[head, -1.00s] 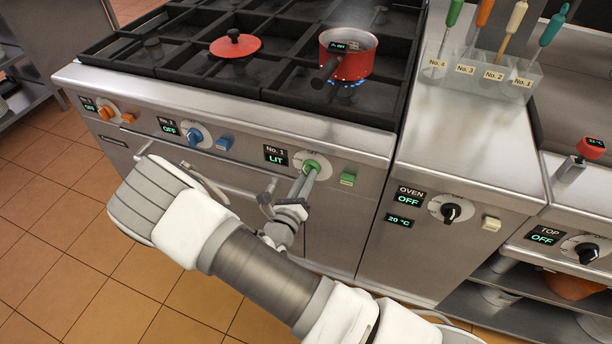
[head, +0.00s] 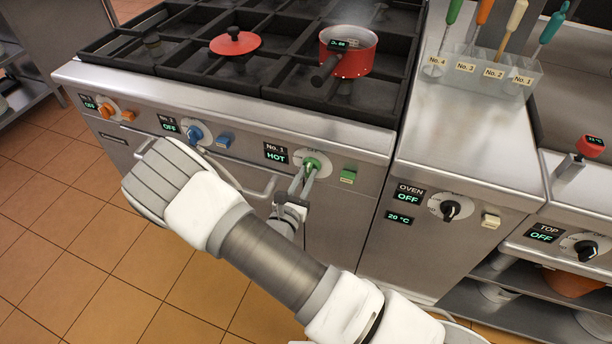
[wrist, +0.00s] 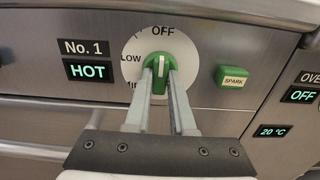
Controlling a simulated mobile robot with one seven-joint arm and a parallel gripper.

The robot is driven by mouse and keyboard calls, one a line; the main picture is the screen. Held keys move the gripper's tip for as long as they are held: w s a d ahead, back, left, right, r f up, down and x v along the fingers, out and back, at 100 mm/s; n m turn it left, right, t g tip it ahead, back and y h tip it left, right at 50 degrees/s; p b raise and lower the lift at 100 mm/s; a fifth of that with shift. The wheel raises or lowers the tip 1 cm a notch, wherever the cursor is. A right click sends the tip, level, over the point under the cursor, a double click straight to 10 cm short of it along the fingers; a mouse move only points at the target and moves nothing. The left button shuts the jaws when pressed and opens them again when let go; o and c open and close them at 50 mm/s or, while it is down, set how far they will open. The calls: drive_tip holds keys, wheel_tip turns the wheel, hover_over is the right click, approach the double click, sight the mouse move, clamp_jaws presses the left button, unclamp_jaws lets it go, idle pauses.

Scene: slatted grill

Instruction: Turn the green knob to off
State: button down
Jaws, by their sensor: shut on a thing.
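The green knob (wrist: 159,72) sits on a white dial on the stove front, and it also shows in the head view (head: 311,165). Its white mark points straight up toward the word OFF. My gripper (wrist: 161,70) is shut on the knob, with one finger on each side of it. In the head view, my gripper (head: 309,171) reaches up to the knob from below. The display (wrist: 90,71) beside it reads HOT under the label No. 1. The red saucepan (head: 352,60) stands on the burner above, and no flame shows under it.
A green SPARK button (wrist: 233,77) is right of the dial. Blue (head: 194,134) and orange (head: 106,111) knobs are to the left, their displays reading OFF. The oven knob (head: 450,209) is to the right. A towel rail runs along the front near my arm.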

idle(0.3)
drive_tip(key=c, duration=0.8)
unclamp_jaws()
drive_tip(key=shift+o, duration=0.2)
drive_tip(key=v, duration=1.7)
drive_tip(key=shift+s+p, duration=0.2)
drive_tip(key=shift+p, duration=0.2)
drive_tip(key=shift+a, duration=0.1)
